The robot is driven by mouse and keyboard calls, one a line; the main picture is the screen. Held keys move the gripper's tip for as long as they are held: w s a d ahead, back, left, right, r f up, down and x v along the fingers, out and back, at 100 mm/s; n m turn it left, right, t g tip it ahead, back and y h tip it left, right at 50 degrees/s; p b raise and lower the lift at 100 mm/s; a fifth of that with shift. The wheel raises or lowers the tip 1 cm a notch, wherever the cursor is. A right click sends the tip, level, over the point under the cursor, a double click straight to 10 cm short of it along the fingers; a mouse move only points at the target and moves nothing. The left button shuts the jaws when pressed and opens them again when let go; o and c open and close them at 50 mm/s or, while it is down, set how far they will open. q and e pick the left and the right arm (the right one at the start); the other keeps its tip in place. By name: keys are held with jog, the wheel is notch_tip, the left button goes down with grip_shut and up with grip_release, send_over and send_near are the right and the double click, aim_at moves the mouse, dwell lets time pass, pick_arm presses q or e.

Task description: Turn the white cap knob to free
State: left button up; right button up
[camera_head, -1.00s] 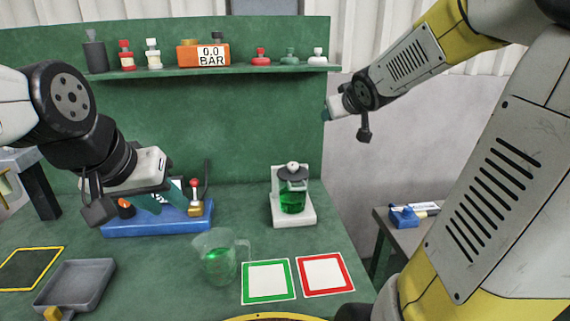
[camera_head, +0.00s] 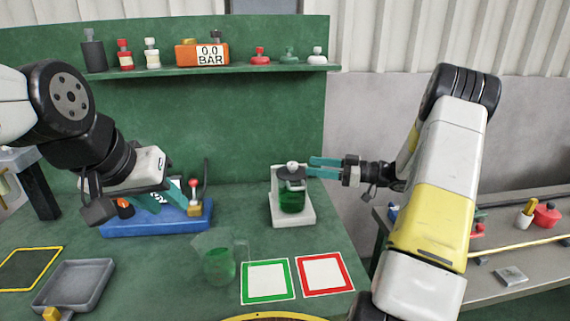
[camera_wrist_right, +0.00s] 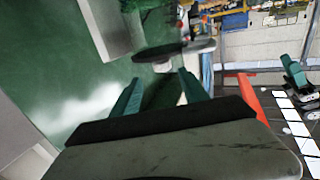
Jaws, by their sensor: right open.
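The white cap knob (camera_head: 292,165) sits on the dark round lid (camera_head: 291,174) of a glass jar with green liquid (camera_head: 291,200). The jar stands upright on a white stand (camera_head: 305,215). My right gripper (camera_head: 310,167) is open, its teal fingers pointing left at the lid's right side at about knob height. In the right wrist view the dark lid (camera_wrist_right: 175,50) shows edge-on just beyond the open fingers (camera_wrist_right: 158,86), with a small pale knob (camera_wrist_right: 162,67) beside it. Contact cannot be told. My left gripper (camera_head: 165,196) looks open over the blue tray (camera_head: 150,228).
A grey pan (camera_head: 75,284) is at the left front. A shelf (camera_head: 210,70) with bottles and a gauge hangs behind.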

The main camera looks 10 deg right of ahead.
aim_at(292, 163)
jog(key=x, duration=0.7)
jog(key=shift+a, duration=0.4)
